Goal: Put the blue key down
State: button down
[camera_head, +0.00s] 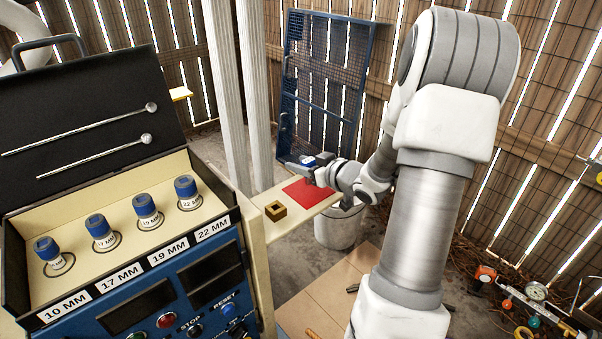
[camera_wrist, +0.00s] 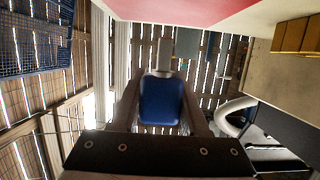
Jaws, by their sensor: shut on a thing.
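My gripper (camera_head: 307,163) is over the far end of a cream ledge, by the red mat (camera_head: 307,193). In the wrist view, my gripper (camera_wrist: 161,92) is shut on the blue key (camera_wrist: 161,101), which has a blue head and a grey shank pointing away between the fingers. In the head view only a small blue patch shows at the gripper, and the key's outline is unclear. The red mat also shows at the top of the wrist view (camera_wrist: 180,9); I cannot tell whether the key touches it.
A brass block with a square opening (camera_head: 275,210) sits on the ledge (camera_head: 290,222) near the mat. At left stands a control panel (camera_head: 150,290) with several blue-topped sockets and an open black lid (camera_head: 90,110). A white bucket (camera_head: 338,228) is below the ledge. A blue mesh gate (camera_head: 325,80) stands behind.

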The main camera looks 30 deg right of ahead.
jog(key=shift+f, duration=0.95)
jog(key=shift+c, duration=2.1)
grip_release()
jog(key=shift+f, duration=0.15)
jog(key=shift+r, duration=0.2)
jog(key=shift+s+r, duration=0.15)
jog(key=shift+s, duration=0.15)
jog(key=p+v, duration=0.2)
jog(key=v, duration=0.9)
jog(key=shift+s, duration=0.2)
jog(key=shift+d, duration=0.15)
